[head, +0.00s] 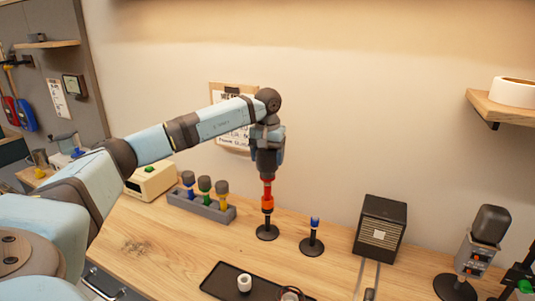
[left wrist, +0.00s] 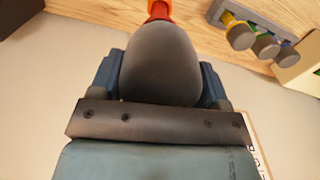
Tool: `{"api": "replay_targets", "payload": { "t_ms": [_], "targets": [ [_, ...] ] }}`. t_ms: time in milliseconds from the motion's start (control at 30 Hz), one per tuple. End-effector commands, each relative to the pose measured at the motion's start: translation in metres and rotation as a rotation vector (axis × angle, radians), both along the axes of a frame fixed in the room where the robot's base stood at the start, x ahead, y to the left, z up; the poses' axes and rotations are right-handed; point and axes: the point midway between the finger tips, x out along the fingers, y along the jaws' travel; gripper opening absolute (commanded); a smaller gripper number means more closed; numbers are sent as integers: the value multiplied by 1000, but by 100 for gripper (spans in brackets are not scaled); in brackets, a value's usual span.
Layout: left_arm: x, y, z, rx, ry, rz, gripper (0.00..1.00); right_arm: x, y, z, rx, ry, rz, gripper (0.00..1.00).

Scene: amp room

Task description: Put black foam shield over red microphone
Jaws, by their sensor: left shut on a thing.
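The red microphone (head: 267,188) stands upright on a round black base on the bench, with an orange band below its red part. My left gripper (head: 267,160) is directly above it, pointing down. In the left wrist view my left gripper (left wrist: 160,80) is shut on the dark foam shield (left wrist: 160,55), its blue fingers on either side. The red-orange microphone (left wrist: 160,9) shows right at the shield's far end, in line with it. The shield hides the join, so I cannot tell how far it covers the microphone. My right gripper is out of view.
A blue-tipped microphone (head: 312,240) stands close to the right. A grey rack (head: 205,209) with foam-topped blue, green and yellow microphones is to the left. A black tray (head: 222,284) lies in front. A black speaker box (head: 381,228) and another microphone stand (head: 478,265) are farther right.

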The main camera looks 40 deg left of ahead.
Motion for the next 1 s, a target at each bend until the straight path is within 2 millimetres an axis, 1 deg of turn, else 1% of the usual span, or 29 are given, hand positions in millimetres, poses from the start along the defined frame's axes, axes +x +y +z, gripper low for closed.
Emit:
{"api": "replay_targets", "payload": {
  "t_ms": [33, 500, 700, 967, 1000],
  "targets": [
    [0, 0, -6, 0, 1, 0, 48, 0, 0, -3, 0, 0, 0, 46],
    [0, 0, -38, 0, 1, 0, 48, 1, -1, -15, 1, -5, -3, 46],
    [0, 0, -43, 1, 0, 0, 48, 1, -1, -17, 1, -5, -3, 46],
    [0, 0, -43, 1, 0, 0, 48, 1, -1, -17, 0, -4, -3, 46],
    [0, 0, -43, 1, 0, 0, 79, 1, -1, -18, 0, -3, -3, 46]
  ]
}}
